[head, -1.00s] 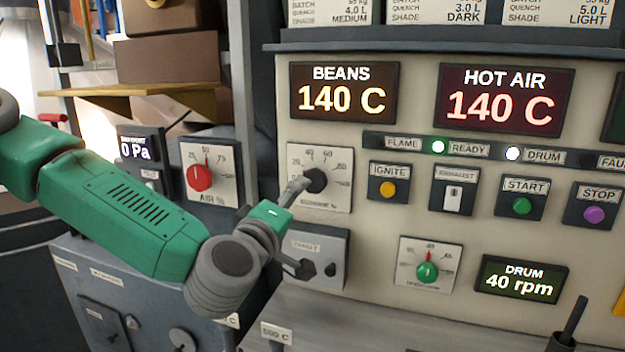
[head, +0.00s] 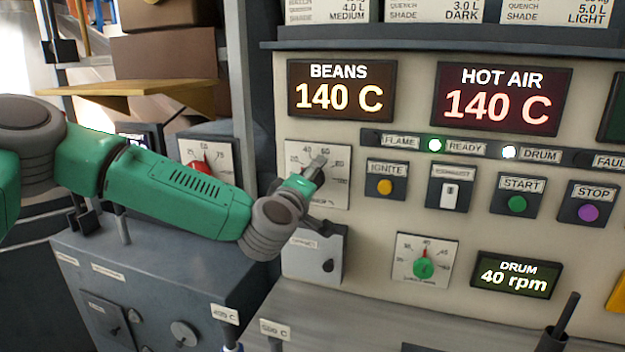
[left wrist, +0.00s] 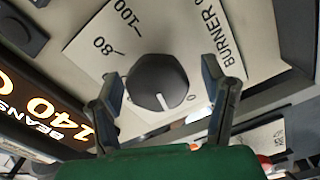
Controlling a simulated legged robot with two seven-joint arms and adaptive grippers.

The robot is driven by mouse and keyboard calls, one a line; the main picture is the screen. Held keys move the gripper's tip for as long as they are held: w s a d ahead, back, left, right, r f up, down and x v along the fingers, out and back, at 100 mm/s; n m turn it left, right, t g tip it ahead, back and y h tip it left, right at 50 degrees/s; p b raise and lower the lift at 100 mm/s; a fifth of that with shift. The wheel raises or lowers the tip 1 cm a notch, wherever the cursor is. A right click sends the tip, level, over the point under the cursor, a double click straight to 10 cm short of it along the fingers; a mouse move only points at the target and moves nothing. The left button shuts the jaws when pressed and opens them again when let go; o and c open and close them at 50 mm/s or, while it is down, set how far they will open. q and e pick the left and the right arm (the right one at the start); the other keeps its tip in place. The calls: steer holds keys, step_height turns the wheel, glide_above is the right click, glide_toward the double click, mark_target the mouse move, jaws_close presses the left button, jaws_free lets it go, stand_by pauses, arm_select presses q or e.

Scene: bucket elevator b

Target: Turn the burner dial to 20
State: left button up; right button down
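The burner dial is a white plate (head: 335,195) with a black knob, on the cream panel below the BEANS display; my gripper mostly hides the knob in the head view. In the left wrist view the round black knob (left wrist: 153,80) shows a white pointer line toward the lower right, near a partly seen "0" mark. The marks 80 and 100 and the word BURNER show around it. My left gripper (head: 314,168) is at the dial. In the left wrist view its fingers (left wrist: 165,95) are open, one on either side of the knob, with visible gaps. My right gripper is out of view.
A grey box with a lever (head: 315,258) sits just below the dial. The IGNITE button (head: 385,187) is close on its right. The AIR dial (head: 205,165) is left, partly behind my arm. The green-knobbed drum dial (head: 424,267) is lower right.

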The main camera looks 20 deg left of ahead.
arm_select(q)
steer(key=c, duration=1.1)
steer(key=shift+d+m, duration=0.1)
steer(key=shift+m, duration=0.9)
steer(key=shift+f+m, duration=0.1)
steer(key=shift+m, duration=0.6)
steer(key=o, duration=1.2)
